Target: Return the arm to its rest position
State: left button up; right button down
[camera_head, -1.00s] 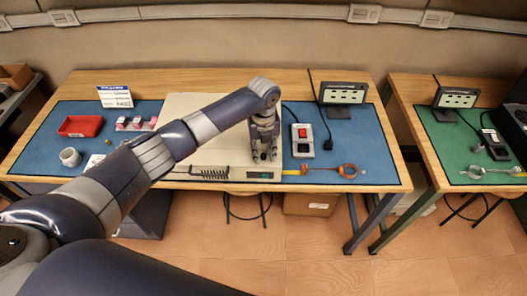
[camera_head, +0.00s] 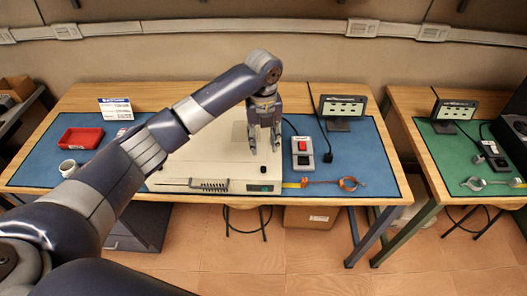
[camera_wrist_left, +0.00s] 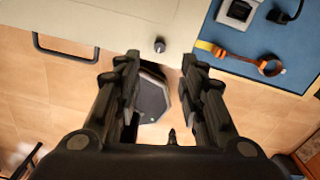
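My left arm (camera_head: 134,156) reaches from the lower left across the blue-matted workbench. The box's front edge and dark knob (camera_wrist_left: 159,45) lie beyond the fingertips. I cannot tell the exact gap to the box.
A red tray (camera_head: 82,138) and a white mug (camera_head: 68,168) are at left. A green-matted bench (camera_head: 462,150) stands at right.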

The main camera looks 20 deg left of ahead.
pick_arm(q)
jog(key=shift+r, duration=0.55)
jog(key=shift+f, duration=0.1)
